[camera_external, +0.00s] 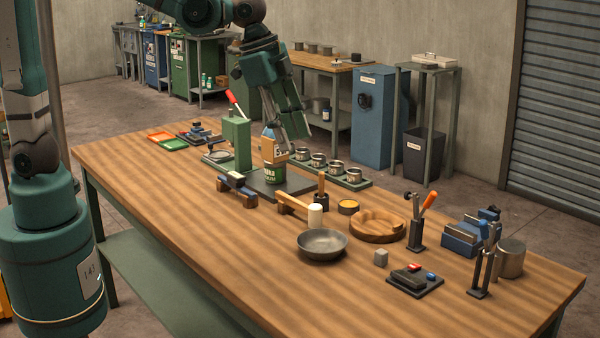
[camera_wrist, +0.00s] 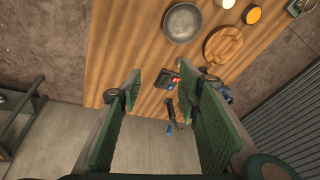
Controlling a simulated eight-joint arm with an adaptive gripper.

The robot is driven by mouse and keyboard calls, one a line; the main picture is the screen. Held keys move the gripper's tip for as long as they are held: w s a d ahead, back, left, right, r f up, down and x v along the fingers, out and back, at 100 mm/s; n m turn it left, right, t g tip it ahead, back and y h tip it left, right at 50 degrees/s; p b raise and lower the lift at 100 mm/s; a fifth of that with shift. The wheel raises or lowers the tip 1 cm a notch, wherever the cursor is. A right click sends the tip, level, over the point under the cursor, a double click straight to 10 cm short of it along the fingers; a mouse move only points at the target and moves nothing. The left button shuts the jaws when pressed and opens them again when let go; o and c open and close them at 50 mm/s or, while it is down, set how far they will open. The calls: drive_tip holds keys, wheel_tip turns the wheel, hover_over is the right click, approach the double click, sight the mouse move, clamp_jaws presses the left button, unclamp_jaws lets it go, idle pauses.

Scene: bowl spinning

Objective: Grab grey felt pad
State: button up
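I cannot pick out the grey felt pad for certain. A small grey block (camera_external: 381,258) sits on the wooden table, and a dark tray (camera_external: 428,287) beside it holds small red, blue and dark pieces. A flat dark grey sheet (camera_external: 297,184) also lies under the labelled bottle.
A metal bowl (camera_external: 322,244) and a round wooden dish (camera_external: 376,226) stand mid-table. Tool holders (camera_external: 417,238), a blue vise-like block (camera_external: 462,237) and a metal cylinder (camera_external: 510,259) are at the right. Several tins (camera_external: 318,160) line the back. The front left tabletop is clear.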

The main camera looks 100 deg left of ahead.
drive_tip(key=w+a+f+m+g, duration=0.2)
drive_tip(key=w+a+f, duration=0.1)
drive_tip(key=w+f, duration=0.85)
drive_tip(key=m+g+b, duration=0.1)
drive_tip(key=m+b, duration=0.1)
hover_over(381, 251)
drive_tip(key=f, duration=1.3)
drive_tip(key=shift+s+f, duration=0.25)
drive_tip(key=shift+w+a+f+g, duration=0.15)
drive_tip(key=shift+w+f+g, duration=0.15)
drive_tip(key=shift+f, duration=0.25)
drive_tip(key=shift+s, duration=0.1)
drive_tip(key=shift+f, duration=0.1)
drive_tip(key=shift+f, duration=1.2)
drive_tip(key=shift+f, duration=2.6)
